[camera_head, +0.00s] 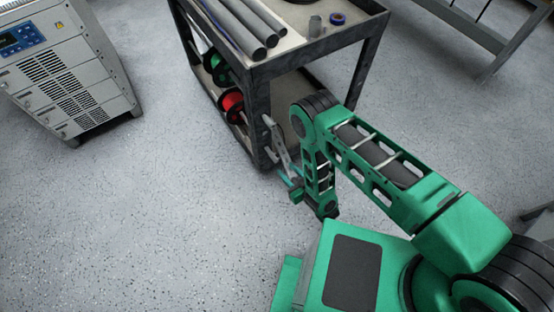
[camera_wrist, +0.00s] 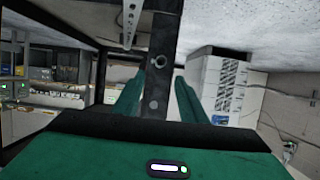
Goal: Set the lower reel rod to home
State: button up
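A cart (camera_head: 262,95) holds a green reel (camera_head: 217,69) and a red reel (camera_head: 232,102) on its lower level. A pale metal strip (camera_head: 279,145) slants down at the cart's near corner post. In the wrist view a perforated metal strip (camera_wrist: 131,20) hangs beside the dark post (camera_wrist: 164,40), and a small ring-shaped end (camera_wrist: 159,61) shows on the post. I cannot tell whether this ring belongs to the lower reel rod. My gripper (camera_wrist: 162,76) is open, its two green fingers apart, facing the post with nothing visible between them. In the head view it is low beside the cart corner (camera_head: 290,184).
Grey pipes (camera_head: 243,22) and a blue tape roll (camera_head: 337,18) lie on the cart's top. A grey cabinet with a blue panel (camera_head: 66,65) stands at the left. A bench frame (camera_head: 465,30) is at upper right. The speckled floor left of the cart is clear.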

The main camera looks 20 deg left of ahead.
aim_at(276, 159)
jog(key=x, duration=1)
jog(key=shift+w, duration=0.1)
jog(key=shift+a, duration=0.1)
grip_shut()
